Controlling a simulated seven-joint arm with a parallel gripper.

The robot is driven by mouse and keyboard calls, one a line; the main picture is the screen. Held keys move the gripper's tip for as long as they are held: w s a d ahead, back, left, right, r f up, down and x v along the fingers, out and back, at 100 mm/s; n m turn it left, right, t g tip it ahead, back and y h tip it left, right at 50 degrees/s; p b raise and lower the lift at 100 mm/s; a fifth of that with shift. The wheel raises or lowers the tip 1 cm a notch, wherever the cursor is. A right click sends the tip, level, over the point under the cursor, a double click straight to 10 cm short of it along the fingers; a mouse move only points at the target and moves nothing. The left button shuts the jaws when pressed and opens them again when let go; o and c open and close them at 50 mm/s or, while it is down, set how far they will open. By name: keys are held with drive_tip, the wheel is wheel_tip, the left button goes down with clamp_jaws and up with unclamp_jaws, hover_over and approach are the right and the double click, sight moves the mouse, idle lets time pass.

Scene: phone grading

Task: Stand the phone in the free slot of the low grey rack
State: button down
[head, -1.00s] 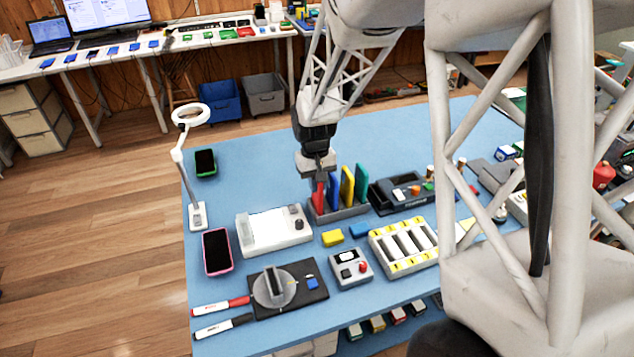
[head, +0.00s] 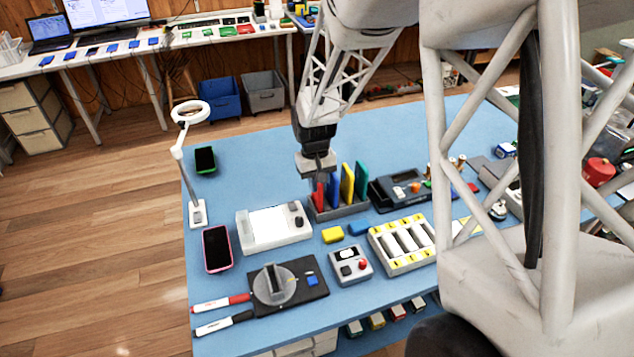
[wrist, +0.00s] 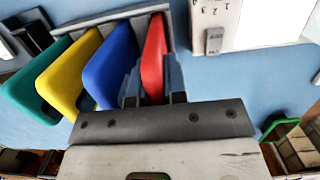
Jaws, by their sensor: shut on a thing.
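The low grey rack (head: 345,212) stands near the middle of the blue table. It also shows at the top of the wrist view (wrist: 118,14). A red phone (wrist: 153,58) stands at one end of it, with its lower end at the rack. My gripper (wrist: 152,88) is shut on the red phone, one finger on each side; in the head view my gripper (head: 320,182) is just above the rack. A blue phone (wrist: 110,65), a yellow phone (wrist: 70,75) and a teal phone (wrist: 38,80) stand beside it. The slot under the red phone is hidden.
A white device (head: 273,229) is close left of the rack, and a dark tray (head: 400,188) is close right. A yellow block (head: 333,235) and a battery charger (head: 402,243) are in front. A pink-edged phone (head: 217,249) and green-edged phone (head: 205,160) lie at left. Table behind the rack is clear.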

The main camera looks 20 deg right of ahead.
drive_tip(key=c, duration=0.8)
unclamp_jaws()
drive_tip(key=shift+r, duration=0.25)
drive_tip(key=shift+r, duration=0.5)
drive_tip(key=shift+r, duration=0.3)
drive_tip(key=shift+r, duration=0.45)
drive_tip(key=shift+r, duration=0.2)
drive_tip(key=shift+r, duration=0.5)
